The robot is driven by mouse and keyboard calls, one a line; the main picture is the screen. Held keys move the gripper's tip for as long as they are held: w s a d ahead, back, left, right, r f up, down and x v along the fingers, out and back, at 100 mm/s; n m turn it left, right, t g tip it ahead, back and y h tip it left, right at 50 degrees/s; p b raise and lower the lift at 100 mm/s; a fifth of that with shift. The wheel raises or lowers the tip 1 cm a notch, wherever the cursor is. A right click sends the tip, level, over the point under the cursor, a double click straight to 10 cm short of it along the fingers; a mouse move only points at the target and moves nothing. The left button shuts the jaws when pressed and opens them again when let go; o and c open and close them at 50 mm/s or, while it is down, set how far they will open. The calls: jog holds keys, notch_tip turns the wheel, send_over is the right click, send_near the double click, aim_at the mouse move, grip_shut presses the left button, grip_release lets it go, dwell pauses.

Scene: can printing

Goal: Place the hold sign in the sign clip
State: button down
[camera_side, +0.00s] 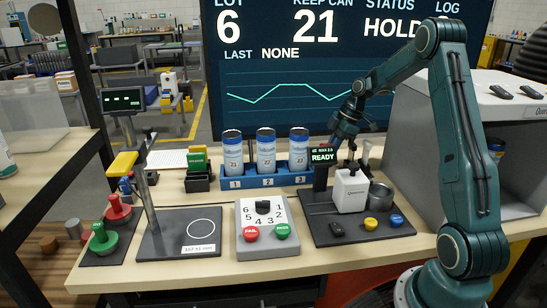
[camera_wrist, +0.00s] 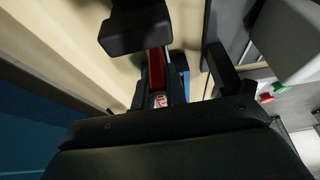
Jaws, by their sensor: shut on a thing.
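My gripper (camera_side: 345,140) hangs at the end of the arm, behind the small READY display, right of the can rack. In the wrist view, its dark jaws (camera_wrist: 180,52) stand around a narrow red piece (camera_wrist: 157,65) with pale markings at its lower end. This looks like the hold sign, seen nearly edge-on, and my gripper is shut on it. A blue part (camera_wrist: 179,78) lies just beside or behind the red piece; I cannot tell whether it is the sign clip or whether they touch.
A blue rack (camera_side: 268,182) holds three cans (camera_side: 265,152). The white machine (camera_side: 351,190) and READY display (camera_side: 322,155) stand close to my gripper. A grey cabinet (camera_side: 412,130) is at right.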

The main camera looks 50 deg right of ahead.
jog(key=shift+f, duration=0.6)
jog(key=shift+f, duration=0.2)
jog(key=c, duration=1.4)
grip_release()
jog(key=shift+c, duration=0.2)
jog(key=shift+r, duration=0.15)
jog(key=v, duration=1.2)
jog(key=shift+r, duration=0.1)
